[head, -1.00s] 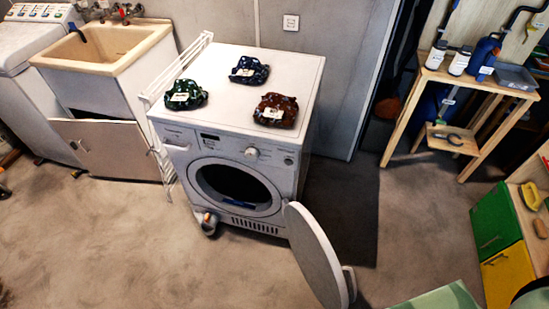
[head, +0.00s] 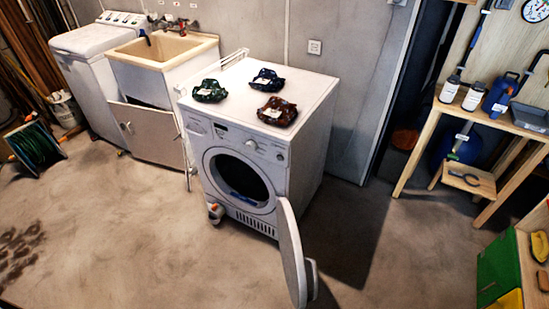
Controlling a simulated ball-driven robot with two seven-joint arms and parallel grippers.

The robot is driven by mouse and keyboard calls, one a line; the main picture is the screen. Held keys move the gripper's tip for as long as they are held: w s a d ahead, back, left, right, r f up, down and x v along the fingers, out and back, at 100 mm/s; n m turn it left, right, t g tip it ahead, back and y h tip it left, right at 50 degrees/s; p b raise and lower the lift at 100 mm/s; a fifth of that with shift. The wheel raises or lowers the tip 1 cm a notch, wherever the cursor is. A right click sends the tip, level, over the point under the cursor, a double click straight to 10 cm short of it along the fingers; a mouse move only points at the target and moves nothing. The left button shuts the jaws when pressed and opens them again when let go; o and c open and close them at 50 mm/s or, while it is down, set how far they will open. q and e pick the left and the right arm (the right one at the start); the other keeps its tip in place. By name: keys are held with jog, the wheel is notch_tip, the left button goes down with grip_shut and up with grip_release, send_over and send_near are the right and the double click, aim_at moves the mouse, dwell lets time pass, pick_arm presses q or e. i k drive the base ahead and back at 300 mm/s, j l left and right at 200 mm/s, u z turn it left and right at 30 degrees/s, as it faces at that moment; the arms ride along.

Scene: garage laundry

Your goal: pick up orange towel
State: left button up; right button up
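No thing that is plainly an orange towel shows. Three dark patterned cloth bundles with pale labels lie apart on top of the white front-loading machine (head: 322,86). One is rust-brown (head: 277,111), at the front right of the top; I cannot tell if it is the orange towel. One is green (head: 209,91), at the left. One is dark blue (head: 267,79), at the back. The machine's round door (head: 290,255) stands open, and something blue (head: 243,196) shows low in its dark opening. Neither gripper is in view.
The open door juts into the floor in front. A small orange-and-white object (head: 215,212) is at the machine's lower left corner. A sink cabinet (head: 150,136) and a hose reel (head: 36,146) stand left, a wooden bench (head: 425,142) right.

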aim_at(278, 111)
jog(key=z, duration=0.3)
jog(key=i+j+z, duration=0.15)
jog(key=z, duration=0.25)
jog(key=i+j+z, duration=0.1)
jog(key=j+z, duration=0.25)
jog(key=i+j+z, duration=0.1)
jog(key=z, duration=0.3)
jog(key=k+j, duration=0.05)
jog(key=j, duration=0.05)
